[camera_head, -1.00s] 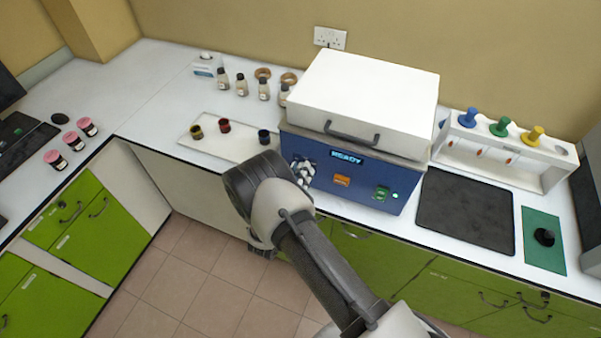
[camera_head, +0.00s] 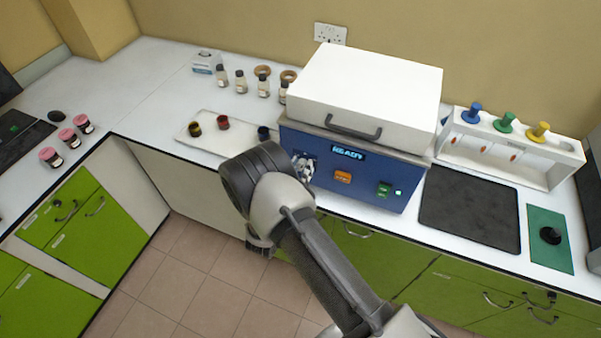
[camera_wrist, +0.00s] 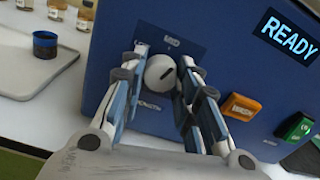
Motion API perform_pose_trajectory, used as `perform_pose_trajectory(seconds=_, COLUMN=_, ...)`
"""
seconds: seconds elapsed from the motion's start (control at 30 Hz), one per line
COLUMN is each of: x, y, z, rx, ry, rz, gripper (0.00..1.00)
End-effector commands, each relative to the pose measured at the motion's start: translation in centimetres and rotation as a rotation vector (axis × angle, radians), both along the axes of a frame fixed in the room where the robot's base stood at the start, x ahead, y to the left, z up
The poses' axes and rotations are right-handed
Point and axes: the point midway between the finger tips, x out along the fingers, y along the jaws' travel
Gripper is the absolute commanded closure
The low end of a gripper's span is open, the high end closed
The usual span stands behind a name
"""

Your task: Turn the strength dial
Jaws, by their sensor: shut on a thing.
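The strength dial (camera_wrist: 161,72) is a round light-grey knob on the blue front of the machine, in the wrist view. A label above it seems to read "MED" and a partly hidden one below ends in "STRENGTH". My gripper (camera_wrist: 162,68) has one finger on each side of the knob and is shut on it. In the head view my gripper (camera_head: 304,168) is at the left of the machine's front (camera_head: 350,180), and my arm and fingers hide the dial there. The display (camera_wrist: 289,38) reads READY.
An orange button (camera_wrist: 240,107) and a green switch (camera_wrist: 295,127) are right of the dial. A white lid with a handle (camera_head: 353,128) tops the machine. A white tray (camera_head: 232,145) with small jars lies left; a dark mat (camera_head: 470,210) and white rack (camera_head: 512,160) are right.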

Motion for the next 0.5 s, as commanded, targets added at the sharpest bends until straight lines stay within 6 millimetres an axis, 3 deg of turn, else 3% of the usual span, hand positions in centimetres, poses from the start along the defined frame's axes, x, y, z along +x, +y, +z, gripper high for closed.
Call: perform_pose_trajectory(seconds=0.5, x=0.04, y=0.09, z=-0.21, rx=0.436, ry=-0.159, rz=0.000, gripper=0.95)
